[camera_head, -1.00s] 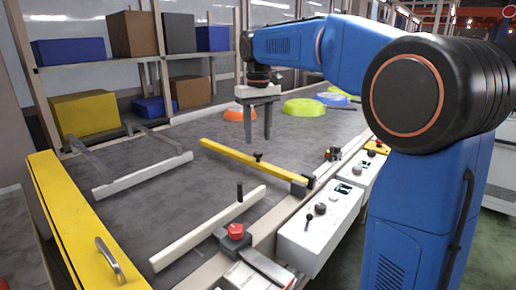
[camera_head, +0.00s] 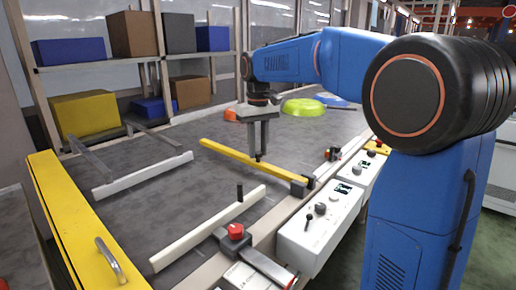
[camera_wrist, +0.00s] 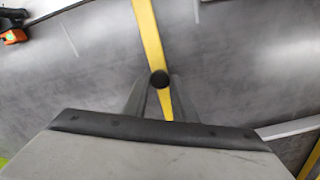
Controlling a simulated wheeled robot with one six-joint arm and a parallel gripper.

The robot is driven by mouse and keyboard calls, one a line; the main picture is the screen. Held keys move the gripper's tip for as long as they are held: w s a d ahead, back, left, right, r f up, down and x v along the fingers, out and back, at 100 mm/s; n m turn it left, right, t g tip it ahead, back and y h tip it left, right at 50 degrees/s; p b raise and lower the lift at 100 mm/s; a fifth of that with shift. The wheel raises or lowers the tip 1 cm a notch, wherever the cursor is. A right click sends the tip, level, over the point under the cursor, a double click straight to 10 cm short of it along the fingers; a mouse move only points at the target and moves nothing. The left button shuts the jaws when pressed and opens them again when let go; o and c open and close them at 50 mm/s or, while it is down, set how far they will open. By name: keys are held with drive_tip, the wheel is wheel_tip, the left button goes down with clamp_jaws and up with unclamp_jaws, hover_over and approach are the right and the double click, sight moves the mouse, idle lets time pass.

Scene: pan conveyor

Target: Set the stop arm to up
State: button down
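A yellow bar (camera_head: 225,152), which looks like the stop arm, lies low across the grey conveyor belt. It has an upright black knob on it and a dark pivot block (camera_head: 299,186) at its right end by the belt's edge. My gripper (camera_head: 258,148) points down just above the knob, with its fingers apart. In the wrist view the round black knob (camera_wrist: 159,79) shows between the two grey fingers, and the yellow bar (camera_wrist: 148,35) runs beneath it. I cannot tell whether the fingers touch the knob.
A white bar (camera_head: 205,232) with its own black knob lies nearer, beside a red button (camera_head: 236,231). White control boxes (camera_head: 320,222) line the belt's right side. An orange pan (camera_head: 231,115) and a green pan (camera_head: 304,107) sit farther back. Shelves with boxes stand behind.

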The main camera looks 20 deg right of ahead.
drive_tip(key=shift+s+d+r+t+y, duration=0.1)
drive_tip(key=shift+s+r+t+y, duration=0.1)
drive_tip(key=shift+r, duration=0.2)
drive_tip(key=shift+s+d+r+t+y, duration=0.1)
drive_tip(key=shift+r+t, duration=0.1)
drive_tip(key=shift+r, duration=0.15)
drive_tip(key=s+d+r+t+y, duration=0.4)
drive_tip(key=s+r+t, duration=0.2)
drive_tip(key=r, duration=0.2)
drive_tip(key=s+d+r+t+y, duration=0.1)
drive_tip(key=s+d+t+y, duration=0.4)
drive_tip(key=s, duration=0.7)
drive_tip(key=shift+d+r+t, duration=0.2)
drive_tip(key=shift+d+t, duration=1)
drive_tip(key=shift+d, duration=0.3)
drive_tip(key=c, duration=1.5)
unclamp_jaws()
drive_tip(key=shift+o, duration=0.2)
